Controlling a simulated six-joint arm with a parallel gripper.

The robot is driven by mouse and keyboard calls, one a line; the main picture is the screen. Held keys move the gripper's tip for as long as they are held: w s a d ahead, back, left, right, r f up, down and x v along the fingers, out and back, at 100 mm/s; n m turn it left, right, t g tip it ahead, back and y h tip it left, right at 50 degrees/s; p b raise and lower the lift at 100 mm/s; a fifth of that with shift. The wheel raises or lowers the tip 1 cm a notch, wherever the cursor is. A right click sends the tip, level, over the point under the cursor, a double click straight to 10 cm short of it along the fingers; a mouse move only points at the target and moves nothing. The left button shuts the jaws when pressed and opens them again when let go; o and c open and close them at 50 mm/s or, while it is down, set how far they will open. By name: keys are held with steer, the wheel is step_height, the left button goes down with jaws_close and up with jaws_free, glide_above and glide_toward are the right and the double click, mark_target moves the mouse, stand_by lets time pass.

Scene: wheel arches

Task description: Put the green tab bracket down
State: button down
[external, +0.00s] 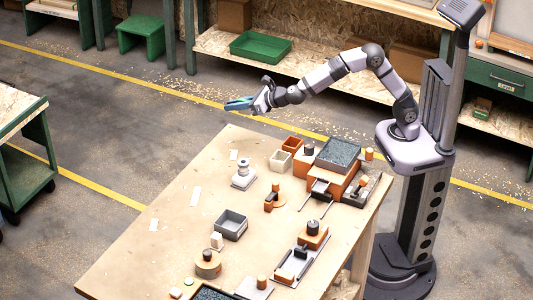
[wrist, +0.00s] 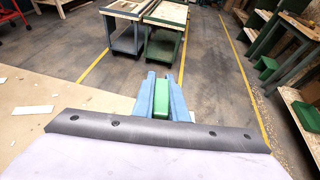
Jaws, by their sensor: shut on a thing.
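My gripper (external: 240,103) is raised in the air near the far edge of the table in the external view. In the wrist view, my gripper's two blue fingers (wrist: 161,80) are shut on the green tab bracket (wrist: 161,99). The bracket sits between them as a narrow green block, and its lower part is hidden behind the dark gripper bar. I cannot make out the bracket in the external view. The wooden table (external: 150,255) also shows at the left of the wrist view (wrist: 65,88).
Carts (wrist: 165,25) stand beyond.

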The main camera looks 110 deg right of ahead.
steer(key=w+a+n+t+y, duration=0.1)
steer(key=w+a+n+y, duration=0.1)
steer(key=w+a, duration=0.35)
steer(key=w+a+n+t+y, duration=0.1)
steer(key=w+a+n+y, duration=0.15)
steer(key=a, duration=0.65)
steer(key=n+g+y, duration=0.3)
steer(key=n+y, duration=0.9)
steer(key=y, duration=0.1)
glide_above(266, 250)
steer(key=shift+f, duration=2.4)
steer(key=shift+f+b, duration=1.9)
steer(key=shift+f, duration=3.1)
steer(key=shift+f, duration=0.25)
